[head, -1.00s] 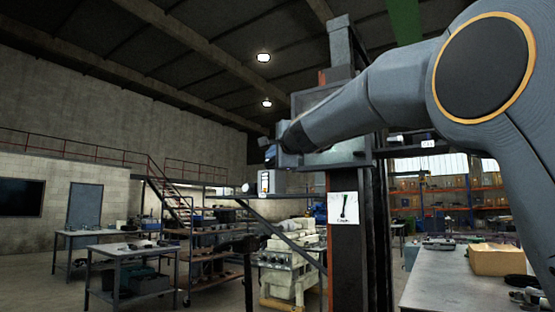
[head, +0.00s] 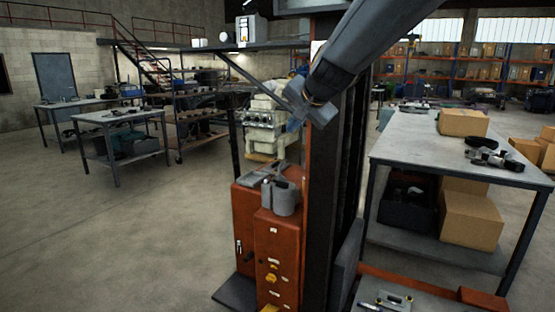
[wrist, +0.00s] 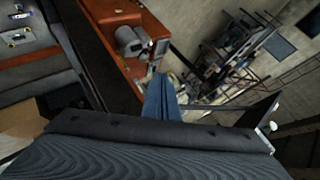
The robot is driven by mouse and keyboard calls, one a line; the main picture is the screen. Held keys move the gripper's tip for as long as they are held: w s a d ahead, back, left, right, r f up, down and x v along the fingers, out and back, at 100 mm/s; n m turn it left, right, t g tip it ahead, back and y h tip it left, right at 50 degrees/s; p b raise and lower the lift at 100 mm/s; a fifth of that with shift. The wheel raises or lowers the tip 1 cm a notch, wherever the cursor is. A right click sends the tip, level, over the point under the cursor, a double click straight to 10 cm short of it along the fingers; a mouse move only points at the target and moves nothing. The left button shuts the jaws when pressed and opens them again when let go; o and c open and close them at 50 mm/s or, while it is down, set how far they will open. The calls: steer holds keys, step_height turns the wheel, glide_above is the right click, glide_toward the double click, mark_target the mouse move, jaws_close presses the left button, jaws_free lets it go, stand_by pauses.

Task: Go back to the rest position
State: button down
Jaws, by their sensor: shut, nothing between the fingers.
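My grey arm reaches in from the top of the head view and slopes down to the left. My gripper (head: 292,124) is at its end, in front of the distant workbenches and beside a dark upright post (head: 334,200). The gripper's blue fingers (wrist: 159,97) also show in the wrist view. They lie together with nothing between them, pointing toward an orange-red cabinet (wrist: 115,60). The gripper appears clear of the surfaces around it.
A grey table (head: 400,150) with cardboard boxes stands at the right. The orange-red cabinet (head: 275,262) carries a grey cup-shaped part (head: 284,198). Workbenches (head: 112,117) and a staircase (head: 142,62) are at the back left. The floor (head: 110,240) at left is clear.

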steer(key=s+d+f+n+g+h, duration=0.15)
steer(key=s+d+f, duration=0.25)
steer(key=s+f, duration=0.4)
steer(key=s+d+f+n+g, duration=0.25)
steer(key=s+d+f, duration=0.3)
steer(key=f, duration=0.45)
steer(key=s+d+f+n+g+h, duration=0.1)
steer(key=s+f, duration=0.4)
steer(key=s, duration=0.5)
steer(key=s+d+f+n+g+h, duration=0.1)
steer(key=s+d+f+n+g, duration=0.1)
steer(key=s+f, duration=0.4)
steer(key=s+d+g, duration=0.1)
steer(key=s+d, duration=0.1)
steer(key=s, duration=0.2)
steer(key=shift+d+f+g, duration=0.2)
steer(key=shift+d+g, duration=0.05)
steer(key=shift+g, duration=0.05)
steer(key=shift+s, duration=0.1)
